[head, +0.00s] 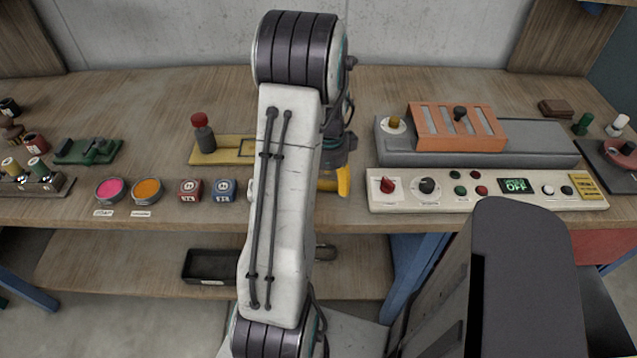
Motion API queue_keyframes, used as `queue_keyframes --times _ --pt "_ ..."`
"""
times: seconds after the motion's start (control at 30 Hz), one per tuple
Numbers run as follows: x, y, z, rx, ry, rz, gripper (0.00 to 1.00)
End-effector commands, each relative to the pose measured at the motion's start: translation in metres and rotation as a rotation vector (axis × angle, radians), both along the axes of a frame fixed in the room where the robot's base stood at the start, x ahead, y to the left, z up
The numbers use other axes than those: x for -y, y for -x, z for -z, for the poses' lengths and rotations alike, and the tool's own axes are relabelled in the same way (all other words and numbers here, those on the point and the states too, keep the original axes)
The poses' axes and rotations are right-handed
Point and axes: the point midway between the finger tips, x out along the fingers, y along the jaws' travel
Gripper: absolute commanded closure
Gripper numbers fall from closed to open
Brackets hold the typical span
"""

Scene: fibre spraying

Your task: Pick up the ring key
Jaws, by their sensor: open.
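I cannot clearly make out the ring key in the head view. A small dark curved piece (326,252) shows beside my arm at the lower shelf, mostly hidden, and I cannot tell what it is. My gripper (336,184) is mostly hidden behind my own arm, over the front part of the workbench. A yellow finger of it shows to the right of the arm, pointing down. It is open, and I see nothing held in the part that shows.
The workbench (100,85) holds a white control panel (460,204), a grey unit with an orange cover (457,127), a yellow plate with a red-topped lever (202,134), pink (110,188) and orange (147,190) pots. A black tray (209,267) sits on the lower shelf (110,263).

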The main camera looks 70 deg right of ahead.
Motion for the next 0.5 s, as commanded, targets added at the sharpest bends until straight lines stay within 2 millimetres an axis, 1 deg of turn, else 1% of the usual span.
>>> queue_keyframes --times 0.1,0.37,0.4,0.5 --pt "-0.0005 0.0 0.0071 -0.001 -0.002 0.0 0.35" --pt "-0.0002 0.0 0.0087 0.0 0.0 -0.001 0.35" --pt "-0.0002 0.0 0.0087 0.0 0.0 -0.001 0.33" --pt "-0.0001 -0.0001 0.0086 0.0 0.0 -0.001 0.42"
